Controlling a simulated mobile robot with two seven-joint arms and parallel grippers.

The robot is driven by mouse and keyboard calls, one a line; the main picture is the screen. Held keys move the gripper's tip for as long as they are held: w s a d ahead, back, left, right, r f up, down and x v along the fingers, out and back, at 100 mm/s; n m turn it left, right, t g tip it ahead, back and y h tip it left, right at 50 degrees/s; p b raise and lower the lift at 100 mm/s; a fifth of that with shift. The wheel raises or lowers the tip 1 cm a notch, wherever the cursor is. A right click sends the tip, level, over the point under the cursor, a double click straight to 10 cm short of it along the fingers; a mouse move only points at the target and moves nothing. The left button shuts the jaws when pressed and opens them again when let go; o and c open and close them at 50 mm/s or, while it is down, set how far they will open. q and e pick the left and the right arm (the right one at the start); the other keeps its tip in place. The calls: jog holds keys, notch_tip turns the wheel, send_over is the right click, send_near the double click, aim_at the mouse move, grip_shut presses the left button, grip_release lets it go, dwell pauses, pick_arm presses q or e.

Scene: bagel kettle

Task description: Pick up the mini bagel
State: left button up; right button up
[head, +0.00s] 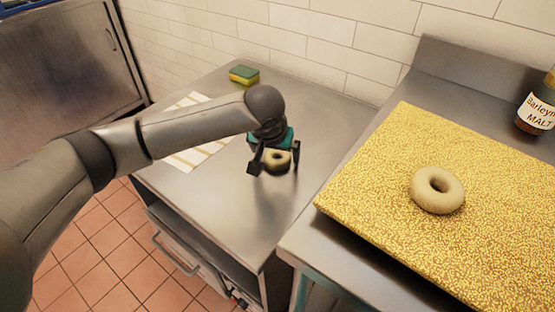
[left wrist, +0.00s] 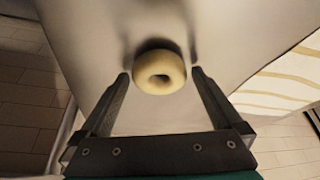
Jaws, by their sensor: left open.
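The mini bagel (head: 278,161) is a small pale ring on the steel counter in the head view, partly hidden by my left gripper. My left gripper (head: 275,172) is open, pointing down, with one finger on each side of the bagel. In the left wrist view the bagel (left wrist: 159,73) lies on the steel surface just beyond and between the open fingertips (left wrist: 160,74). No clear contact with a finger shows. My right gripper is not in view.
A larger bagel (head: 437,189) lies on a yellow grainy board (head: 370,190) at the right, near a malt jar (head: 537,105). A sponge (head: 244,75) and a striped cloth (head: 190,155) lie on the left counter (head: 215,205). A tiled wall stands behind.

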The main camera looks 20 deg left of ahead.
pick_arm(q)
jog(key=c, duration=1.1)
jog(key=shift+r, duration=0.15)
jog(key=shift+r, duration=0.15)
jog(key=shift+r+p, duration=0.45)
jog(key=shift+r, duration=0.2)
notch_tip(320, 180, up, 18)
jog(key=p, duration=0.7)
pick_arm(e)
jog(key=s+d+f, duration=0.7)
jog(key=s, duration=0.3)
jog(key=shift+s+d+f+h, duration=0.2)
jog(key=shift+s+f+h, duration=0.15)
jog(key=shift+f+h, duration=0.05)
